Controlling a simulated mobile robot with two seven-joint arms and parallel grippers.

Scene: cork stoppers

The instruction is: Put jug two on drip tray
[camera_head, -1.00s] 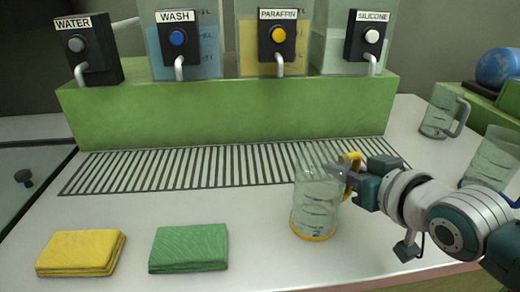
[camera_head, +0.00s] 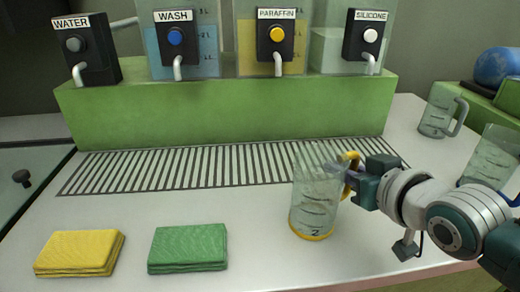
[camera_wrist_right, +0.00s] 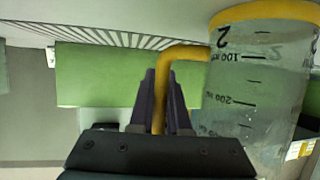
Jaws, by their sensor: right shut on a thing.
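Jug two (camera_head: 313,205) is a clear jug with a yellow base, a yellow handle and the number 2. It is upright at the front of the counter, in front of the drip tray (camera_head: 200,170), a slotted grille along the green block. My right gripper (camera_head: 343,178) is shut on its yellow handle from the right. The right wrist view shows the fingers (camera_wrist_right: 163,100) on either side of the handle, and jug two (camera_wrist_right: 258,85) beside them. Whether its base touches the counter is hard to tell. My left gripper is not in view.
Taps for water, wash, paraffin and silicone sit above the green block (camera_head: 230,110). Two other clear jugs stand at right, one at the back (camera_head: 436,115) and one behind my arm (camera_head: 490,157). A yellow cloth (camera_head: 78,252) and a green cloth (camera_head: 188,247) lie at front left.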

